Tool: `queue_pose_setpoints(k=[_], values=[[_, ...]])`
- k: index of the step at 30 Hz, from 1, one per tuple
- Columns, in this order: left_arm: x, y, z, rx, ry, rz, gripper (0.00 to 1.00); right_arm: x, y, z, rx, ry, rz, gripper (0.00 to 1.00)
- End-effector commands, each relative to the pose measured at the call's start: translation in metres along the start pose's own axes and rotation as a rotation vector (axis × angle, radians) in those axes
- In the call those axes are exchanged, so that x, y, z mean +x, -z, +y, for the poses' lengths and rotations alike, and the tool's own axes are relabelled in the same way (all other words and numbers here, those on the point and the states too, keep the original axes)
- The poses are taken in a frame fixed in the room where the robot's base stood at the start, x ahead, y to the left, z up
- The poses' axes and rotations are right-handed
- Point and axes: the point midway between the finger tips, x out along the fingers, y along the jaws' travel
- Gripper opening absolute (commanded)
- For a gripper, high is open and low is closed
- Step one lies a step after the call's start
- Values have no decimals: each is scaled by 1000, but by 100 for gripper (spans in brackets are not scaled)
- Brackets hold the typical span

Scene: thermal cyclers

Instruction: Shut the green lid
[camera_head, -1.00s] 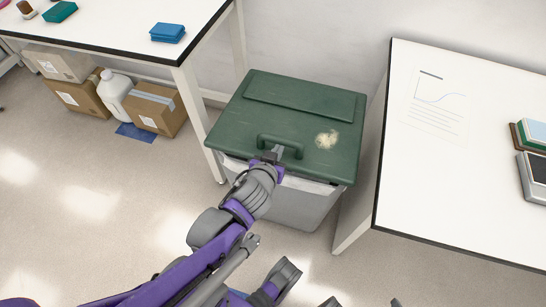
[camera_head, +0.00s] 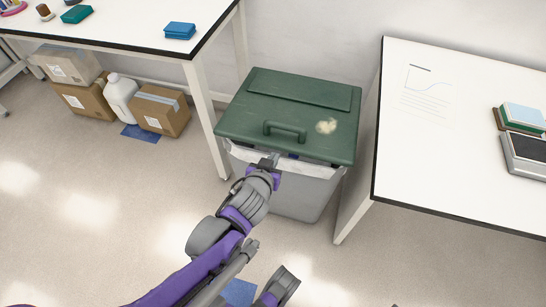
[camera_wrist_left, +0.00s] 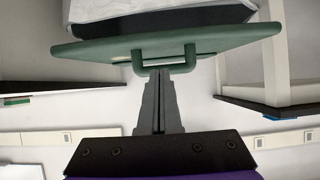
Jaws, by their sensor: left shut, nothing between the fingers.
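The green lid (camera_head: 290,108) covers the grey bin (camera_head: 300,198). Its front edge stands a little above the white liner (camera_head: 312,167), and a dark gap shows between them. The lid's bar handle (camera_head: 285,130) is near the front edge; it also shows in the left wrist view (camera_wrist_left: 165,68), below the lid (camera_wrist_left: 220,38). My left gripper (camera_head: 270,161) is shut and empty, just in front of the lid's front edge, below the handle. In the left wrist view its fingertips (camera_wrist_left: 160,82) are close to the handle; I cannot tell whether they touch. My right gripper is not clearly in view.
A white table (camera_head: 440,150) stands close on the bin's right. Another table (camera_head: 130,35) is at the left, with its leg (camera_head: 207,125) beside the bin. Boxes (camera_head: 160,112) and a white jug (camera_head: 120,97) sit under it. The floor at front left is clear.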

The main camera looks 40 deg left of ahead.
Motion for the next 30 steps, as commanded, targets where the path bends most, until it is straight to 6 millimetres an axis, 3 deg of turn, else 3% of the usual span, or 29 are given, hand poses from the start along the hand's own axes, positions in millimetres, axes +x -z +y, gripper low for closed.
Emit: queue_pose_setpoints(k=[5,14,24,30], values=[[9,20,-5,99,31,-57,0,-11,4,0,0,0,4,89],[41,99,-20,659,-8,-430,0,-54,21,0,0,0,20,89],[43,174,-13,1256,-492,-729,0,-92,40,0,0,0,34,89],[36,194,-8,1412,-704,-741,0,-101,44,0,0,0,36,89]])
